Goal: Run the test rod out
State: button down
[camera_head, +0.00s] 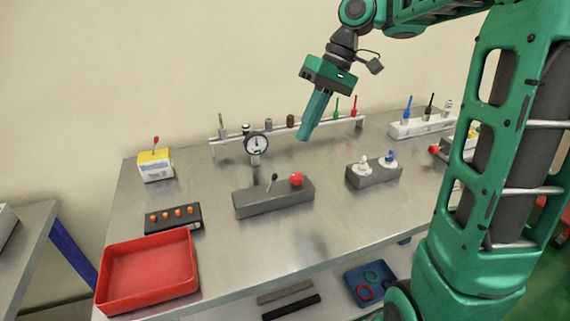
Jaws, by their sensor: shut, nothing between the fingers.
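My gripper (305,134) hangs in the air over the back middle of the bench, fingers pointing down and slightly left. Its fingers are together with nothing between them. It touches nothing that I can see. A grey block (270,203) lies on the bench below it, with a small dark lever (272,182) and a red ball knob (297,179) on top. I cannot tell for certain which part is the test rod.
A red tray (150,297) sits at the front left, near a black strip with orange knobs (174,217) and a yellow-white box (155,164). A second grey block (373,175) and a white rack (424,125) stand right. The bench front middle is clear.

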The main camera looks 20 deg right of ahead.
jog(key=shift+w+a+r+n, duration=0.15)
jog(key=shift+w+a+n, duration=0.05)
jog(key=shift+n, duration=0.1)
jog(key=shift+a, duration=0.1)
send_near(272, 183)
jog(key=f, duration=0.5)
jog(key=shift+w+f, duration=0.1)
jog(key=shift+w, duration=0.15)
dwell(0.4)
jog(key=shift+a, duration=0.25)
